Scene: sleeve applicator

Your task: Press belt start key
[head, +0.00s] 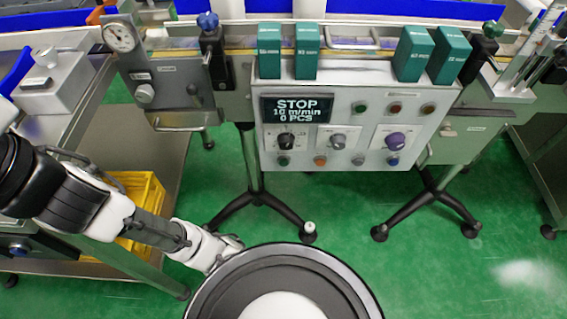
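The control panel (440,95) hangs on the front of the conveyor in the head view. Its display (297,109) reads STOP, 10 m/min, 0 PCS. The bottom row has a green button (283,161), an orange button (320,161), a pale button (358,160) and a blue button (392,161). The upper row has a dark green button (360,107), a red one (394,107) and an amber one (428,107). Labels are too small to read, so I cannot tell which is belt start. My gripper (232,242) is low, left of and below the panel, apart from it; its fingers are unclear.
Several green cartons (306,52) stand on the belt above the panel. Black tripod feet (262,197) stand on the green floor below. A steel bench (120,135) with a yellow crate (146,190) is at left.

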